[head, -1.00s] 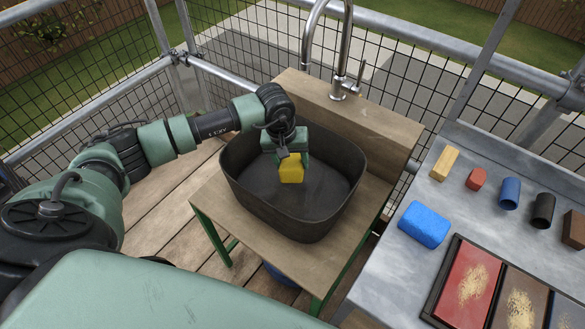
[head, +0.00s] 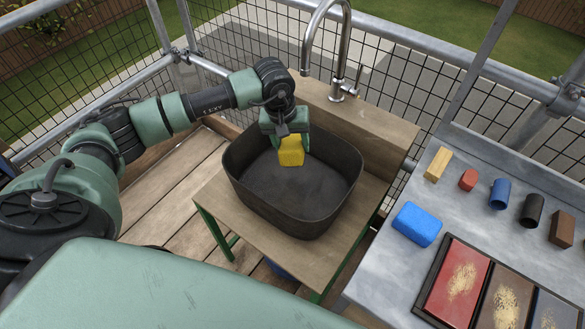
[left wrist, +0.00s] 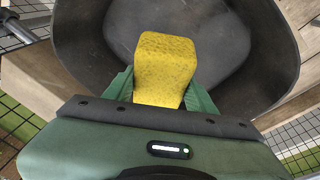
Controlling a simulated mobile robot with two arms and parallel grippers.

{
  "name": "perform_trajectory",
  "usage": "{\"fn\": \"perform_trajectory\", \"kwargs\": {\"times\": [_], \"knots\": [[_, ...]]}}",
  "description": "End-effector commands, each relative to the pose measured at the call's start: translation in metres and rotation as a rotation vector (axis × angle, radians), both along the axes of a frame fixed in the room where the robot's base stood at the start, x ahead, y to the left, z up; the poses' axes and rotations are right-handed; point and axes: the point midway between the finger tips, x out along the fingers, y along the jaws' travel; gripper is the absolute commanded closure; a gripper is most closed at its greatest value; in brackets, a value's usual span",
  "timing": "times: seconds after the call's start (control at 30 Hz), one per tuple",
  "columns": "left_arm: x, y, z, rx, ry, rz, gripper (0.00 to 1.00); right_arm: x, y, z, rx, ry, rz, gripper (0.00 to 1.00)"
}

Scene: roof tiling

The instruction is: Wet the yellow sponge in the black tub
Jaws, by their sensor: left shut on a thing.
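The yellow sponge (head: 291,151) is held by my left gripper (head: 286,141), which is shut on it. The left wrist view shows the sponge (left wrist: 165,68) between the two green fingers of the left gripper (left wrist: 163,92). The black tub (head: 262,212) stands on a small wooden stand. The sponge hangs over the back part of the tub opening, and the tub's dark bottom shows below it. I cannot tell its exact height above the bottom. The tub (left wrist: 272,50) also fills the upper part of the left wrist view. My right gripper does not show.
A metal tap (head: 335,60) rises behind the tub on a wooden ledge (head: 375,127). On the grey bench to the right lie a blue sponge (head: 417,224), several small blocks and cups, and a tray of coloured panels (head: 458,283). Mesh railing surrounds the platform.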

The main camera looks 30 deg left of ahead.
Motion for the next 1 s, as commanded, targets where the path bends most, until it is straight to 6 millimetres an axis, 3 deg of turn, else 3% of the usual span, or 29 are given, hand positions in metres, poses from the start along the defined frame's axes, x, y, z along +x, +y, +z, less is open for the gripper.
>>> {"fn": "perform_trajectory", "kwargs": {"times": [0.4, 1.0], "knots": [[0.000, 0.000, 0.035, 0.001, -0.001, -0.001, 0.77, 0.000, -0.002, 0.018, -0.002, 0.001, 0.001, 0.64], [0.000, 0.000, 0.038, 0.000, 0.000, 0.000, 0.77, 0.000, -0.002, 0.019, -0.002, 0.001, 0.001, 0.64]]}}
